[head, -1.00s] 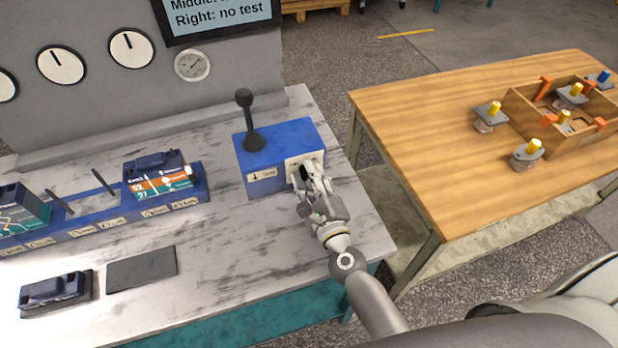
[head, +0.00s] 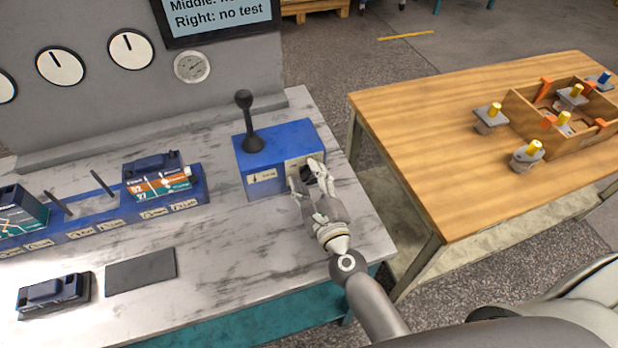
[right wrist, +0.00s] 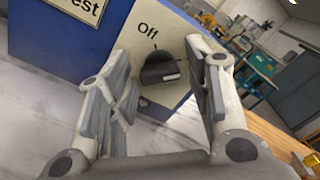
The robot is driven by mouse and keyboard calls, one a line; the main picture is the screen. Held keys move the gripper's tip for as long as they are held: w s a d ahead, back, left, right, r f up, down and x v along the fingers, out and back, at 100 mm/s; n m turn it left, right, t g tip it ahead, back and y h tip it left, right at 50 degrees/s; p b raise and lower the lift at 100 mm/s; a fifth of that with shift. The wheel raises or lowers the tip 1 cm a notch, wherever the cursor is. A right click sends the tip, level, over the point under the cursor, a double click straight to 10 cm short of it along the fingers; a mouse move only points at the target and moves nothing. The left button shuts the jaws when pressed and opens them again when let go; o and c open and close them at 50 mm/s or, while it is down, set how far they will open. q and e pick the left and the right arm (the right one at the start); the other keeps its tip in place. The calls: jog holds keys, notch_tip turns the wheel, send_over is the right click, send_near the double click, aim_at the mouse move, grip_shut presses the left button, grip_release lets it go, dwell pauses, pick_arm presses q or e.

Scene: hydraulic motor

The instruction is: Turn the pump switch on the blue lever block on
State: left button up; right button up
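The blue lever block (head: 283,144) stands on the marble-look bench, with a black lever (head: 247,120) upright on top. The pump switch, a black knob on a pale plate marked "Off", shows in the right wrist view (right wrist: 160,72). My right gripper (head: 307,178) is in front of that plate. In the right wrist view its fingers (right wrist: 158,88) are spread apart, one on each side of the knob. The right finger is close to the knob; I cannot tell whether it touches. My left gripper is not in view.
A blue rack (head: 75,230) with dark modules stands to the left of the block. A dark module (head: 54,293) and a dark flat plate (head: 141,270) lie in front. A wooden table (head: 430,130) with a wooden box stands to the right, across a gap.

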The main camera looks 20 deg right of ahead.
dwell(0.3)
jog(key=s, duration=1.2)
jog(key=shift+d, duration=0.2)
